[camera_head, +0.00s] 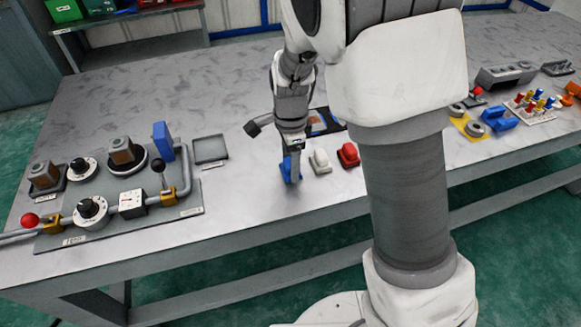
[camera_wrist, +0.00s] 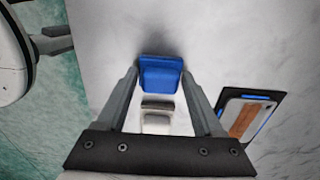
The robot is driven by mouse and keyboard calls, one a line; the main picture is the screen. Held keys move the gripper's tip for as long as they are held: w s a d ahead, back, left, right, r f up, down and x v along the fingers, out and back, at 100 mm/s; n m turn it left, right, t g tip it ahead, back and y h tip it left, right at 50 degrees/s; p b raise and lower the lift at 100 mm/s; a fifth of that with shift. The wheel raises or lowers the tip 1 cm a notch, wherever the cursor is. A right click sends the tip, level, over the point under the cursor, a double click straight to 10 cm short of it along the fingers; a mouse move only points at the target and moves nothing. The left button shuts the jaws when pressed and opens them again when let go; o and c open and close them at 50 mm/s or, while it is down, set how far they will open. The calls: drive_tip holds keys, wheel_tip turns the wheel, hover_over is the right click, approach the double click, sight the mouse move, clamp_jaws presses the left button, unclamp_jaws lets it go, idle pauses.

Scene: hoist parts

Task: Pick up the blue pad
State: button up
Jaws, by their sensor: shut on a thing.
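The blue pad (camera_head: 291,169) is at the fingertips of my gripper (camera_head: 290,156) near the front edge of the table, left of a white pad (camera_head: 320,162) and a red pad (camera_head: 348,154). In the wrist view the blue pad (camera_wrist: 161,75) sits between the two fingertips of my gripper (camera_wrist: 160,82). The fingers are shut on its sides. The white pad (camera_wrist: 156,117) shows behind it, nearer the palm. Whether the blue pad touches the table I cannot tell.
The grey table (camera_head: 235,95) has free room behind my arm. A panel (camera_head: 120,215) with dials, pipes and a lever stands at the left. A dark tray with a blue-edged item (camera_wrist: 250,115) lies close by. Small parts (camera_head: 500,110) stand at the right.

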drive_tip(key=shift+r, duration=0.15)
wheel_tip(320, 180, up, 4)
drive_tip(key=shift+r+p, duration=0.2)
drive_tip(key=shift+p, duration=0.65)
drive_tip(key=s+d+r+p, duration=0.1)
drive_tip(key=s+d+r, duration=0.2)
drive_tip(key=d+r, duration=0.3)
drive_tip(key=d, duration=0.5)
drive_tip(key=shift+d+r+p, duration=0.15)
drive_tip(key=shift+r+p, duration=0.05)
drive_tip(key=shift+p, duration=0.1)
